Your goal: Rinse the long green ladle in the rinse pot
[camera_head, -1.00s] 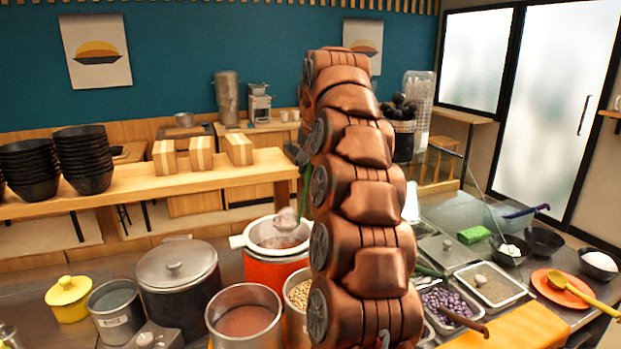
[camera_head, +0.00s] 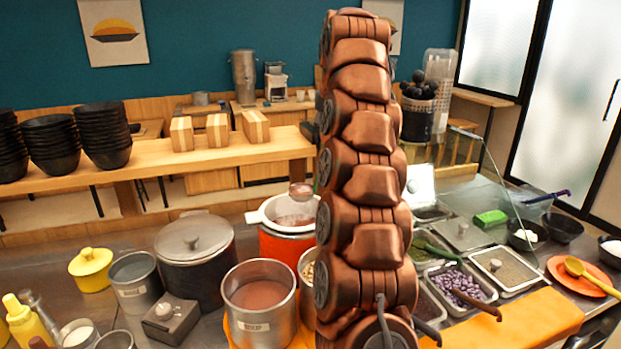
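A ladle bowl (camera_head: 301,191) hangs just above the white-rimmed orange pot (camera_head: 287,246). Only a sliver of its green handle shows beside my arm; the rest is hidden. My gripper is hidden behind my copper-coloured arm links, so its hold on the handle does not show. The orange pot holds a brownish content. A small labelled steel pot (camera_head: 134,293) with greyish liquid stands at the left. A larger labelled steel pot (camera_head: 257,331) with reddish-brown liquid stands at the front. I cannot tell from looks which pot is the rinse pot.
A lidded dark pot (camera_head: 195,276) and a yellow lidded jar (camera_head: 91,270) stand at the left. A burner-like grey box (camera_head: 171,321) sits in front. Topping trays (camera_head: 461,288) and a glass guard (camera_head: 500,190) lie right of my arm. A wooden counter (camera_head: 200,160) runs behind.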

